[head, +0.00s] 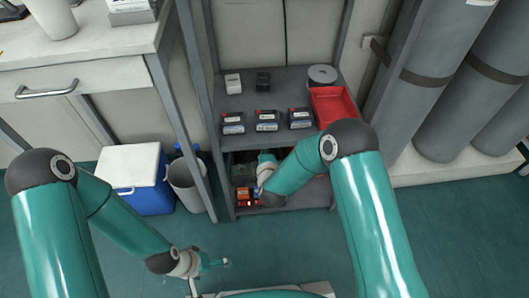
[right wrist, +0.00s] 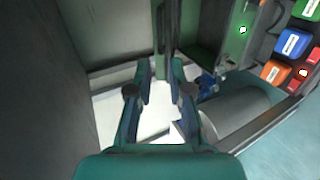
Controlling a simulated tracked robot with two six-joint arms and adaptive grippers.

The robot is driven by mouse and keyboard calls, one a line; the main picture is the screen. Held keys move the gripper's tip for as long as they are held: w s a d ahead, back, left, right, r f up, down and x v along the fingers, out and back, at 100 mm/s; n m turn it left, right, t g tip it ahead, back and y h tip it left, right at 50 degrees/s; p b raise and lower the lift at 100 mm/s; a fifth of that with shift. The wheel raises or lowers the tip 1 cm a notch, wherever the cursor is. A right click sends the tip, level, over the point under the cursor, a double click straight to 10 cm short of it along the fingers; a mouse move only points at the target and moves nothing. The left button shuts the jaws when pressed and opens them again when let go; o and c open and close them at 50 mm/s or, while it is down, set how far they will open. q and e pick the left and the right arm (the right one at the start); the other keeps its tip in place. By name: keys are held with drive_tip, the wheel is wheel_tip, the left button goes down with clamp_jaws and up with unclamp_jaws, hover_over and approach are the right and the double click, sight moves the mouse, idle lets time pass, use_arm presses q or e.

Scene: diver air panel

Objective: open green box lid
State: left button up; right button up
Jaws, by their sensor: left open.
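A dark green box (head: 241,170) sits on the lower shelf in the head view, partly hidden by the shelf above and my right arm. In the right wrist view, green panels (right wrist: 112,38) stand at upper left, with a white surface (right wrist: 112,118) below them. I cannot tell which panel is the lid. My right gripper (right wrist: 162,72) reaches into the lower shelf. Its fingertips stand apart on either side of a thin green edge; whether they touch it is unclear. My left gripper (head: 222,263) is open and empty, low over the floor.
Orange and blue blocks (right wrist: 292,42) lie right of the gripper in the wrist view. The upper shelf holds several small dark units (head: 266,120) and a red tray (head: 334,105). A cooler (head: 135,178), a bin (head: 187,185) and grey cylinders (head: 450,90) flank the rack.

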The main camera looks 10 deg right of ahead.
drive_tip(key=shift+f, duration=0.1)
clamp_jaws()
wheel_tip(320, 180, down, 7)
drive_tip(key=w+d+m+t, duration=0.15)
drive_tip(key=m+t, duration=0.25)
drive_tip(key=m, duration=0.4)
drive_tip(key=s+f+m+t, duration=0.45)
drive_tip(key=s+m, duration=0.25)
drive_tip(key=m, duration=0.3)
drive_tip(key=r+b+x, duration=0.1)
drive_tip(key=b+x, duration=1.1)
drive_tip(key=x, duration=0.2)
drive_tip(key=shift+s+a+r+t, duration=0.15)
drive_tip(key=shift+a+t, duration=0.2)
